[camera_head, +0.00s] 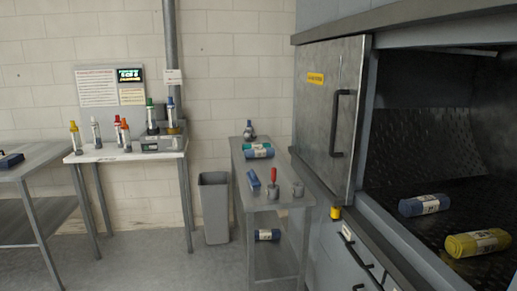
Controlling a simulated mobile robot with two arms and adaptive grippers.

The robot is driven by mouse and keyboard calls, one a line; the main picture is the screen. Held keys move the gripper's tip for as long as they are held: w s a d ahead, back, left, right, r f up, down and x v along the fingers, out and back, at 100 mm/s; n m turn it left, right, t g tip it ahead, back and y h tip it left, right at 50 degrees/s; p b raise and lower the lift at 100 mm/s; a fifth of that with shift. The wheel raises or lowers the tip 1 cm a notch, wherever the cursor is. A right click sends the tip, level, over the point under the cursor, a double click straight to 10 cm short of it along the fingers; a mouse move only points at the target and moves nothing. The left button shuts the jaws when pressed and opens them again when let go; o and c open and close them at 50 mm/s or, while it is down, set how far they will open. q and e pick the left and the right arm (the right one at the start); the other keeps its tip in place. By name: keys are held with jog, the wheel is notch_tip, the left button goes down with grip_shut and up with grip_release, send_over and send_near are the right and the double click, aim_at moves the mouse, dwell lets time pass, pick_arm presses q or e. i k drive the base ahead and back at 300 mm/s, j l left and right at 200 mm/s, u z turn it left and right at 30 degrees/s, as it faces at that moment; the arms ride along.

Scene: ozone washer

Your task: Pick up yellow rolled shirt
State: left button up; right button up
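The yellow rolled shirt (477,243) lies on the dark textured floor of the open washer chamber, at the lower right. It has a white printed label around its middle. A blue rolled shirt (424,205) with a similar label lies just behind it and to the left, apart from it. Neither of my grippers shows in this view.
The washer's metal door (331,115) stands left of the opening. A narrow grey table (262,192) holds a green-blue roll (258,151), a blue block and small tools. A grey bin (214,207) stands beside it. A white table (125,154) with several bottles is by the wall.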

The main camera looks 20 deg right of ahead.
aim_at(480, 241)
jog(key=z, duration=2.2)
jog(key=i+j+z, duration=0.1)
jog(key=z, duration=0.3)
jog(key=j+z, duration=0.2)
jog(key=z, duration=0.2)
jog(key=i+j+z, duration=0.1)
jog(key=z, duration=0.3)
